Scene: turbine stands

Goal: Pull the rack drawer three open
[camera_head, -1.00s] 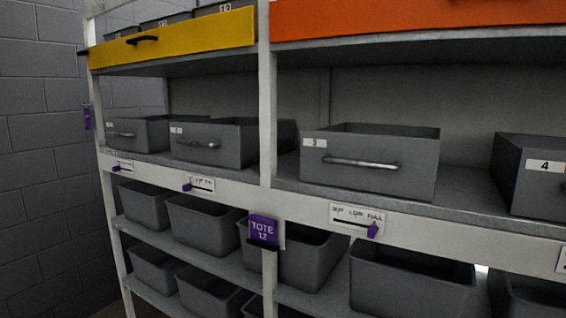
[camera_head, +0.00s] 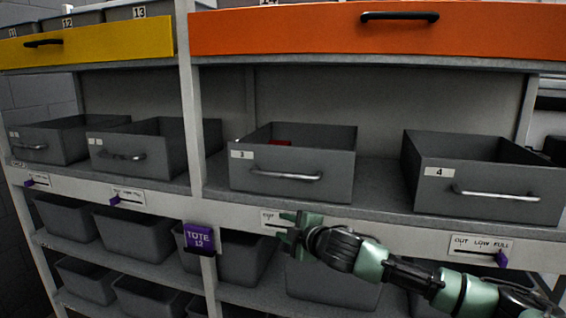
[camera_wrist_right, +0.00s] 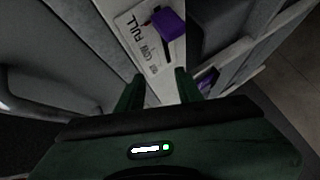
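Drawer three (camera_head: 335,185) is a grey open-topped bin with a "3" label and a metal bar handle (camera_head: 287,175) on its front. It sits on the middle shelf, its front near the shelf edge. My right gripper (camera_head: 290,228) is below and in front of this drawer, near the slider label on the shelf edge, and does not touch the handle. In the right wrist view its two fingers (camera_wrist_right: 158,84) are apart with nothing between them. A blurred grey curved bar (camera_wrist_right: 50,108) shows at the left there. My left gripper is not in view.
Drawer four (camera_head: 430,200) stands to the right and two more grey drawers to the left. The orange drawer (camera_head: 480,37) is above. A purple tote tag (camera_head: 199,237) hangs on the post. A purple slider (camera_wrist_right: 168,22) is close to my right fingers. Grey bins fill the lower shelf.

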